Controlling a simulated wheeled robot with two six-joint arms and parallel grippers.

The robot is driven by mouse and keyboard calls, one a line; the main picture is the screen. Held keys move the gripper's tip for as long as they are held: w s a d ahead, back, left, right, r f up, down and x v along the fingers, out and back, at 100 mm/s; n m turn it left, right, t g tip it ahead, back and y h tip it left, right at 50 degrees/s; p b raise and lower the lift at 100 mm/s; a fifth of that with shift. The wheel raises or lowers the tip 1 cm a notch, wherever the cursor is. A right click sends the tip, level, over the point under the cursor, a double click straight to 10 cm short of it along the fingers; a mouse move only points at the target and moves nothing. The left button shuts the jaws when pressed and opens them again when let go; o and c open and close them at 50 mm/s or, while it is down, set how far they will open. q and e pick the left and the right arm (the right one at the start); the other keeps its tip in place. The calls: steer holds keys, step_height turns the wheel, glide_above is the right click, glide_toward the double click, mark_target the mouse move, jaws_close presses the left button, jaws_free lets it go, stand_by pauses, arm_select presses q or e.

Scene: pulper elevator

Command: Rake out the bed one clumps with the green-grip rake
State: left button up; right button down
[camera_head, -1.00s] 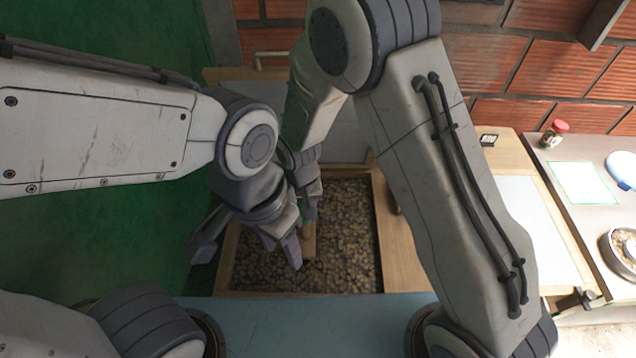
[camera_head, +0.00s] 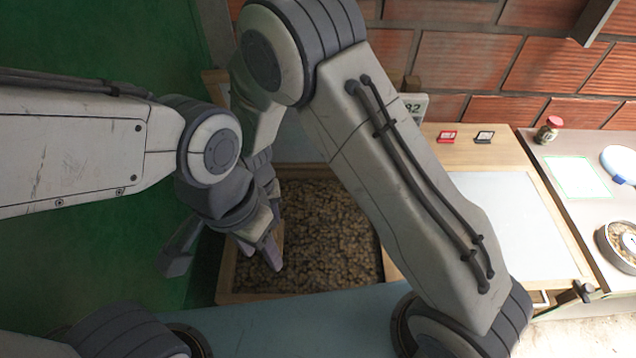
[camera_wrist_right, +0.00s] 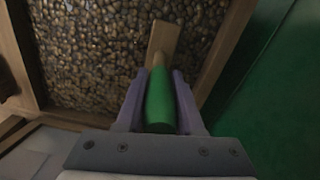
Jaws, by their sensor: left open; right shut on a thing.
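Bed one is a wooden-framed tray (camera_head: 385,262) filled with brown, bean-like clumps (camera_head: 325,240); it also shows in the right wrist view (camera_wrist_right: 95,45). My right gripper (camera_wrist_right: 158,85) is shut on the green grip of the rake (camera_wrist_right: 160,103). The rake's pale wooden end (camera_wrist_right: 163,40) reaches over the clumps near the frame; I cannot tell whether it touches them. In the head view the rake and the right gripper are mostly hidden behind my left gripper. My left gripper (camera_head: 222,258) is open and empty over the tray's left edge.
A wooden bench with a pale panel (camera_head: 505,205) stands right of the tray, with a red card holder (camera_head: 447,137) and a dark one (camera_head: 484,137). Farther right are a red-lidded jar (camera_head: 549,130) and a round pan (camera_head: 618,243). Green floor (camera_head: 95,250) lies left.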

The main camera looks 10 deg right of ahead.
step_height(320, 180, up, 4)
steer(key=shift+a+f+p, duration=0.1)
steer(key=shift+f+p, duration=0.1)
steer(key=shift+p, duration=0.8)
steer(key=shift+a+r+p, duration=0.1)
steer(key=shift+r+p, duration=0.45)
steer(key=shift+r, duration=0.15)
steer(key=shift+r+p, duration=1.35)
steer(key=shift+r, duration=0.4)
